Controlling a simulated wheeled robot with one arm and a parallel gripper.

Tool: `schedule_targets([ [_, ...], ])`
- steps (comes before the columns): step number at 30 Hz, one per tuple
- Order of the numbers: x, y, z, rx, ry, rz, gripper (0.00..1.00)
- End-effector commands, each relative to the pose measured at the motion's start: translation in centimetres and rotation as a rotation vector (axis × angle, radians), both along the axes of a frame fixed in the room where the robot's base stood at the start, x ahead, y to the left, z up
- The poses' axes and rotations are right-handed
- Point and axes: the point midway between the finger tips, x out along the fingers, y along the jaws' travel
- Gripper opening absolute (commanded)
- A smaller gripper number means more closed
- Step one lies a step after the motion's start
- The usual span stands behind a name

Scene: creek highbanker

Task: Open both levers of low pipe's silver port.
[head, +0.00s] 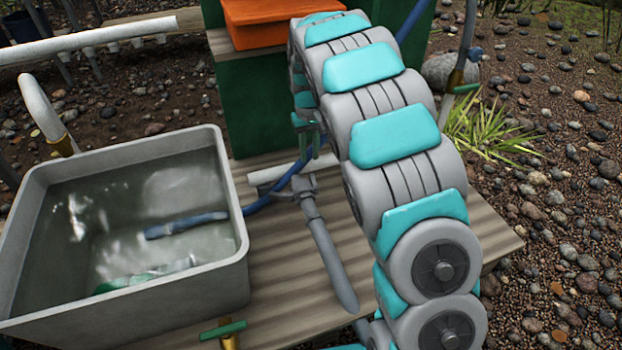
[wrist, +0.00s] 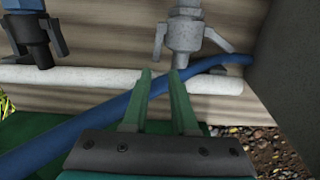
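The low white pipe (wrist: 100,77) runs across the wrist view. Its silver port (wrist: 185,32) stands on the far side of it, with a lever on each side. The left lever (wrist: 159,42) hangs close along the port; the right lever (wrist: 217,40) angles outward. My gripper (wrist: 162,73) is open and empty, its green fingers just short of the port and over the pipe, touching neither lever as far as I can see. In the head view the port (head: 307,190) joins a grey hose (head: 330,255); my gripper (head: 308,138) is partly hidden by my arm.
A blue hose (wrist: 105,122) crosses beneath my fingers and passes the port. A dark port with a blue fitting (wrist: 35,38) is left on the same pipe. A grey water tub (head: 235,215) stands left on the wooden deck (head: 270,310). A green box (head: 250,100) stands behind.

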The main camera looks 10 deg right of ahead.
Motion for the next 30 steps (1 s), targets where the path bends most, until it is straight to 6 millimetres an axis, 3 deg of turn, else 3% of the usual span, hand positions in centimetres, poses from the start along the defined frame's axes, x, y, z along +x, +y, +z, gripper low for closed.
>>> schedule_targets([
  [8,0.2,-0.7,-0.7,0.002,0.001,-0.082,0.26],
  [22,0.1,-0.6,-7.0,0.001,0.002,-0.078,0.26],
  [30,0.2,-0.6,-7.8,0.001,-0.001,-0.078,0.26],
])
